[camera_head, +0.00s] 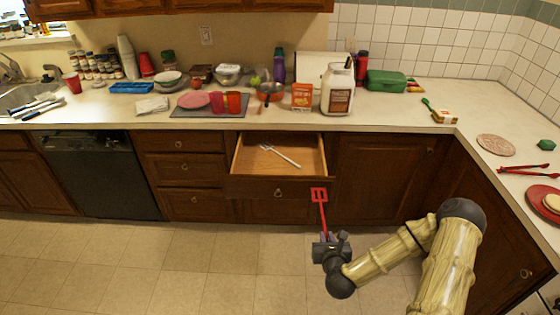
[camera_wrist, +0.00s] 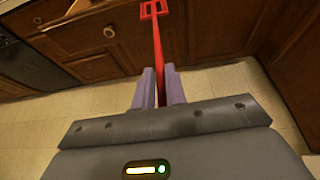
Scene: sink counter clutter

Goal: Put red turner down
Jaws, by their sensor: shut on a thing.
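The red turner (camera_head: 319,200) has a slotted square head and a long thin handle. My gripper (camera_head: 325,240) is shut on its handle and holds it in the air in front of the lower cabinets, head up. In the wrist view the turner (camera_wrist: 157,45) rises from between the two purple-grey fingers of my gripper (camera_wrist: 159,88), its head at the top edge. The end of the handle is hidden by the gripper.
An open drawer (camera_head: 277,172) with a light-coloured utensil (camera_head: 281,155) juts out behind the turner. The counter (camera_head: 400,115) above holds many items, including a large jar (camera_head: 338,90) and a green box (camera_head: 386,81). Red tongs (camera_head: 525,170) lie at the right. The floor (camera_head: 180,265) is clear.

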